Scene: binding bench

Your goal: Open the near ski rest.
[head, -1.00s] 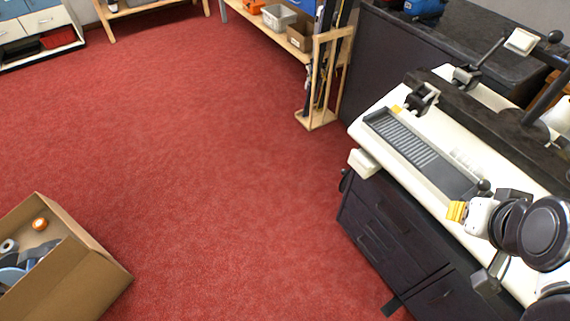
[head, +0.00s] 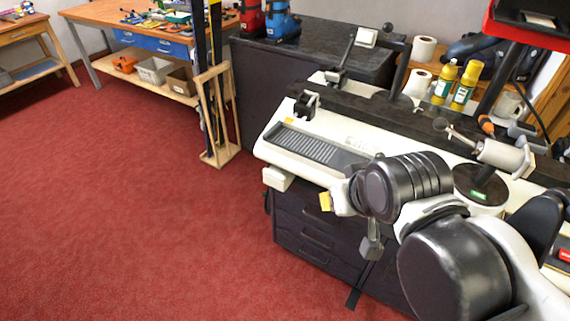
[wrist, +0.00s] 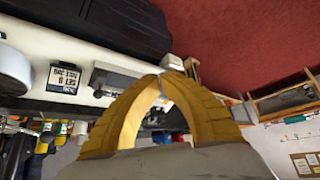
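The white machine (head: 262,151) with a black rail runs along the dark cabinet. A black clamp-like fitting (head: 306,103) stands up near its left end, and a white block (head: 277,177) juts from the front left corner. I cannot tell for certain which part is the near ski rest. My gripper (head: 326,201) hangs in front of the machine's front edge, its yellow tip right of the white block and apart from it. In the wrist view my yellow fingers (wrist: 161,78) arch together at the tips with nothing seen between them. The white block (wrist: 172,62) shows just beyond them.
A wooden rack (head: 219,155) with skis stands left of the machine. Yellow bottles (head: 464,86) and paper rolls (head: 424,48) stand behind it. A workbench (head: 150,25) is at the back left. Red floor (head: 120,210) is clear in front.

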